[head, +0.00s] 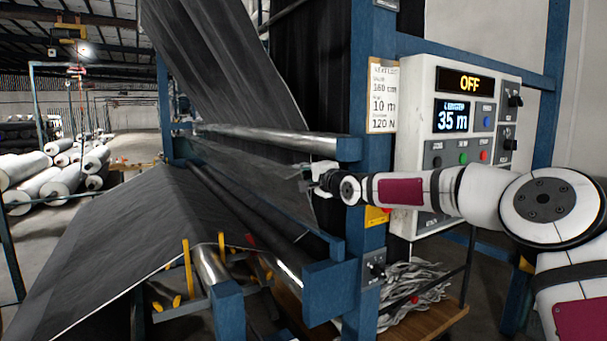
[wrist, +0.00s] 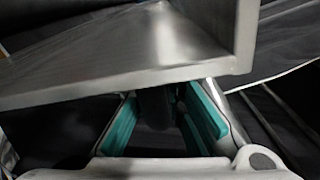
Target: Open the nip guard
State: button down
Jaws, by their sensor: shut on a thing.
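The nip guard looks like a see-through panel (head: 245,160) below the steel roller on the blue machine frame; its exact edges are hard to make out. My gripper (head: 310,180) is at the panel's right end, beside the blue upright. In the wrist view, the teal finger pads of my gripper (wrist: 160,125) stand on either side of a dark grip-like part (wrist: 155,105) and are shut on it. I take this part to be the guard's handle; in the head view my gripper hides it. A wide grey metal piece (wrist: 130,50) covers the top of the wrist view, close above the fingers.
A control box (head: 455,130) reading OFF and 35 m hangs right of the blue upright (head: 372,80), behind my arm. A steel roller (head: 265,138) runs above the panel. Dark fabric (head: 120,240) slopes at left. White rolls (head: 60,180) lie farther left.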

jog(key=shift+d+r, duration=0.15)
jog(key=shift+r, duration=0.1)
jog(key=c, duration=1.6)
grip_release()
jog(key=shift+c, duration=0.2)
jog(key=shift+f, duration=0.1)
jog(key=v, duration=1.2)
